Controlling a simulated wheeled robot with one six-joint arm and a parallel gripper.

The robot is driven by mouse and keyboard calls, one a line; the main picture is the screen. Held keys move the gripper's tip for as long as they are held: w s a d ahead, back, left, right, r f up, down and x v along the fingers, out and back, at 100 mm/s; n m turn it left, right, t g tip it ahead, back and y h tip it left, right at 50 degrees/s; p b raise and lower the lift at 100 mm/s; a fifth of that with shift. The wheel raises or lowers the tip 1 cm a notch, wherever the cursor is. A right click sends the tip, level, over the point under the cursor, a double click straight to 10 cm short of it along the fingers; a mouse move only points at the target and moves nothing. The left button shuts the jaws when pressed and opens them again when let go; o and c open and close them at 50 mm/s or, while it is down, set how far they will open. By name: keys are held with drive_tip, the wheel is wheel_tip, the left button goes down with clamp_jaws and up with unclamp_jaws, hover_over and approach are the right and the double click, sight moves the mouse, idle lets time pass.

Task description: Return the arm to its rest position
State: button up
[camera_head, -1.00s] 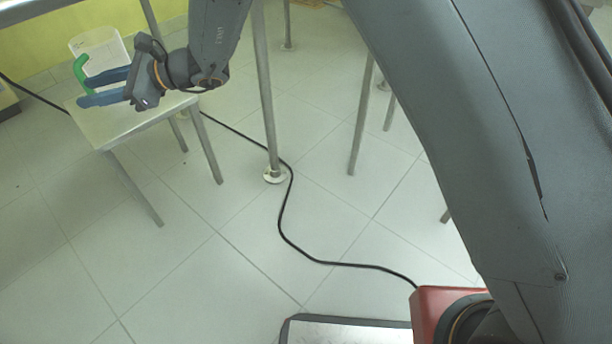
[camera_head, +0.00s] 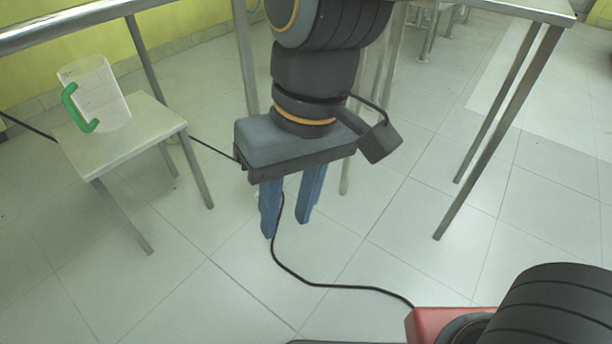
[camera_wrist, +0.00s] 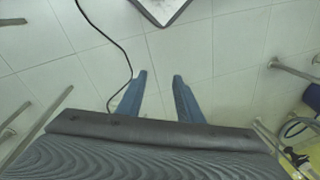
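My gripper (camera_head: 286,232) hangs in the middle of the head view with its two blue fingers pointing down. The fingers are apart and nothing is between them. In the wrist view my gripper (camera_wrist: 160,76) also shows its fingers spread over bare floor. A clear beaker (camera_head: 102,98) with a green handle stands upright on a small metal stool (camera_head: 150,125) at the left, well apart from my gripper.
A long metal table (camera_head: 85,22) runs across the back, with legs on both sides of my gripper. A black cable (camera_head: 330,286) lies on the tiled floor (camera_head: 190,280). The floor at the front left is clear.

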drive_tip(key=shift+w+d+f+n+t, duration=0.1)
drive_tip(key=shift+d+n+t, duration=0.3)
drive_tip(key=shift+d, duration=0.75)
drive_tip(key=shift+d+r+m+p, duration=0.1)
drive_tip(key=shift+r+m+p, duration=0.4)
drive_tip(key=shift+r+p, duration=1.15)
drive_tip(key=shift+r, duration=0.25)
